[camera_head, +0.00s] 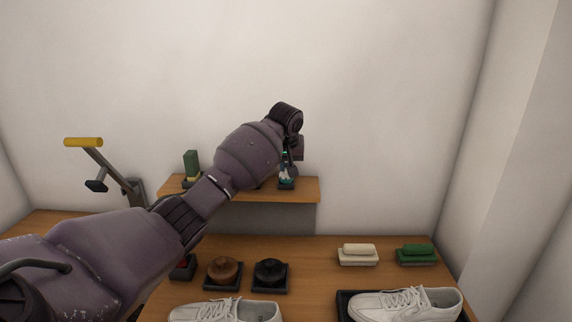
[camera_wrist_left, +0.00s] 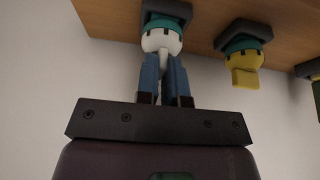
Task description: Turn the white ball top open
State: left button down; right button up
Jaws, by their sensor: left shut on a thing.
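The white ball top (camera_wrist_left: 162,40) has a teal collar and a dark square base. It is fixed on the wooden shelf (camera_head: 235,188), which shows at the top of the left wrist view. In the head view the left gripper (camera_head: 287,166) is at the right part of the shelf, where the ball top (camera_head: 287,174) is small and mostly covered. I cannot tell how far it is turned. My right gripper is not in view.
Beside the ball top, a yellow top (camera_wrist_left: 244,68) has a similar teal collar. A green block top (camera_head: 191,163) stands at the shelf's left end. A yellow-handled lever (camera_head: 83,142) is far left. Brown (camera_head: 224,269) and black (camera_head: 270,272) knobs, brushes (camera_head: 358,255) and white shoes (camera_head: 405,303) occupy the bench.

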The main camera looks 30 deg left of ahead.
pick_arm(q)
jog(key=shift+f, duration=0.2)
jog(key=c, duration=1.3)
grip_release()
jog(key=shift+s, duration=0.1)
jog(key=shift+o, duration=0.4)
jog(key=shift+r, duration=0.1)
jog(key=b+v, duration=0.1)
jog(key=v, duration=0.9)
jog(key=shift+r, duration=0.35)
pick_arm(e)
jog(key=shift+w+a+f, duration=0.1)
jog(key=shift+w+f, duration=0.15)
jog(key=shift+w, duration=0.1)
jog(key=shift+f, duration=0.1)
pick_arm(q)
jog(key=shift+f, duration=0.1)
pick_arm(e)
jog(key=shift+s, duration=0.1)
